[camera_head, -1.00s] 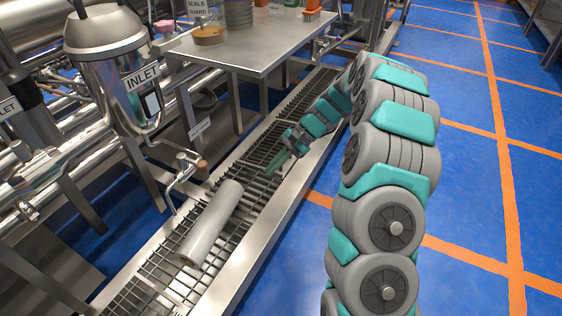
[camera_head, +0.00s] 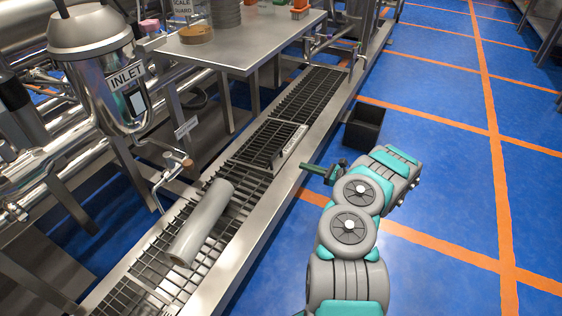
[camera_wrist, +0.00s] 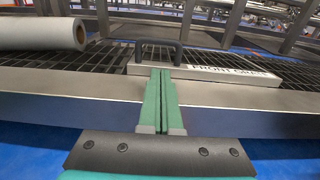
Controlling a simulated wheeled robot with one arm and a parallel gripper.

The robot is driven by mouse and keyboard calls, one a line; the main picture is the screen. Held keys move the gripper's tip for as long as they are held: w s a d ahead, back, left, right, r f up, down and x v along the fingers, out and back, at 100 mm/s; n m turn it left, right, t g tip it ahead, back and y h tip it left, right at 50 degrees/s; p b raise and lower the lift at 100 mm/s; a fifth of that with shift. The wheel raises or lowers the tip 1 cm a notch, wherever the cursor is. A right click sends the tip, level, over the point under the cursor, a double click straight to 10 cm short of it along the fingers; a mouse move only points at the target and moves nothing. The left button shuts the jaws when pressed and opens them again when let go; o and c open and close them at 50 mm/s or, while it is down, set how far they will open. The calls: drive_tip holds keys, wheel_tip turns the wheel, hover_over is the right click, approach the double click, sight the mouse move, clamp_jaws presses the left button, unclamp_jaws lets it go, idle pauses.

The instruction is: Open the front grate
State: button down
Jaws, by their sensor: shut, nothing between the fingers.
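The front grate (camera_head: 266,143) is a dark barred panel in the floor channel, with a pale labelled strip along its right edge. In the wrist view its label strip, the front grate's near edge (camera_wrist: 225,76), lies just beyond my fingertips, and a dark handle (camera_wrist: 147,45) stands above it. I cannot tell whether the panel sits flush or slightly raised. My gripper (camera_head: 304,166) has green fingers pressed together, empty, pointing left over the channel's right rim. In the wrist view my gripper (camera_wrist: 161,72) points at the strip below the handle; contact is unclear.
A grey cylinder (camera_head: 203,222) lies on the nearer channel bars. A black open bin (camera_head: 364,126) stands on the blue floor right of the channel. A steel table (camera_head: 240,45) and a tap (camera_head: 172,170) flank the left side. The floor to the right is clear.

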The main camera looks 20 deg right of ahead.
sight(282, 155)
drive_tip(key=x, duration=1)
drive_tip(key=shift+d+f, duration=0.1)
drive_tip(key=shift+r, duration=0.6)
drive_tip(key=shift+w+a+r+g+h+p, duration=0.2)
drive_tip(key=shift+r+g+h+p, duration=0.2)
drive_tip(key=shift+r, duration=0.2)
drive_tip(key=r+g+p, duration=0.1)
drive_tip(key=r, duration=0.1)
drive_tip(key=w+a+r+g+h+p, duration=0.1)
drive_tip(key=r, duration=0.2)
drive_tip(key=w+r+g+h+p, duration=0.1)
drive_tip(key=r, duration=0.1)
drive_tip(key=shift+w+a+r+p, duration=0.15)
drive_tip(key=shift+w+a+p, duration=0.1)
drive_tip(key=shift+a+p, duration=0.15)
drive_tip(key=w+a+r+p, duration=0.2)
drive_tip(key=w+a+r, duration=0.2)
drive_tip(key=w+a, duration=0.3)
drive_tip(key=w+a+r+p, duration=0.2)
drive_tip(key=w+a+r, duration=0.3)
drive_tip(key=w+a, duration=0.3)
drive_tip(key=shift+w+p, duration=0.35)
drive_tip(key=shift+w, duration=1.75)
drive_tip(key=shift+s, duration=0.1)
